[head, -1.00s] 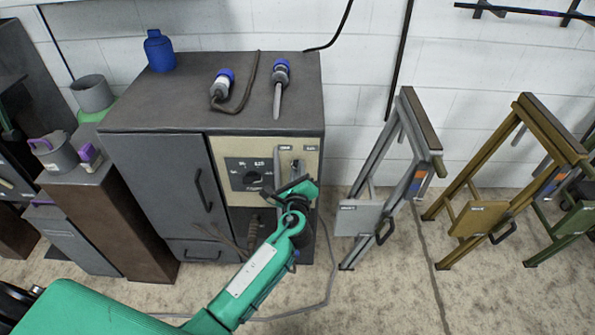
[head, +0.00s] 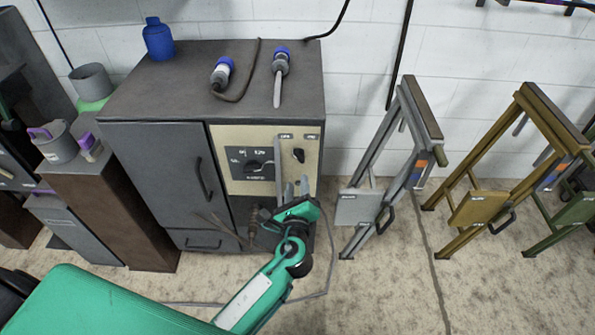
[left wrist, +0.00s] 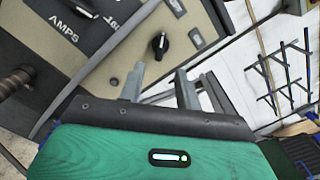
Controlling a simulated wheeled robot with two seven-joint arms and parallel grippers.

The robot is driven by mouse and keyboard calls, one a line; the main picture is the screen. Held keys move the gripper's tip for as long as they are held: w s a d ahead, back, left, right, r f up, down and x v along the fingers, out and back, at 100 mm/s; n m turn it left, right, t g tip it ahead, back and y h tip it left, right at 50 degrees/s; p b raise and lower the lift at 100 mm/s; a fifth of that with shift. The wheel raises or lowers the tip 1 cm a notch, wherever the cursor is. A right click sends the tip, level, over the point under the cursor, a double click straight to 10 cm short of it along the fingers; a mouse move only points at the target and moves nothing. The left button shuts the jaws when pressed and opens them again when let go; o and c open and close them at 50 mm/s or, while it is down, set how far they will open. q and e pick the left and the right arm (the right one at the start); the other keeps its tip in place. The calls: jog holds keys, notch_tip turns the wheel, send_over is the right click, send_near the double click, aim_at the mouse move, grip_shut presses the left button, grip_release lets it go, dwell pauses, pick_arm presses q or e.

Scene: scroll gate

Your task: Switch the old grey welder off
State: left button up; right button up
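The old grey welder (head: 155,165) is a dark grey cabinet with a beige control panel (head: 228,140). A small black switch knob (head: 298,156) sits at the panel's upper right, under two small labels; it also shows in the left wrist view (left wrist: 160,43), with a pale mark on it. A larger black dial (head: 253,167) is to its left, by the AMPS lettering. My left gripper (head: 292,183) is in front of the panel, below the switch knob. In the left wrist view its two grey fingers (left wrist: 160,84) are apart and empty, short of the knob. My right gripper is not in view.
A cable socket (head: 256,218) sticks out low on the front. Grey (head: 365,165) and yellow (head: 490,160) folding stands are to the right. A brown block (head: 115,215) is to the left.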

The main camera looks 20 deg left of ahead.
pick_arm(q)
jog(key=shift+v, duration=2.05)
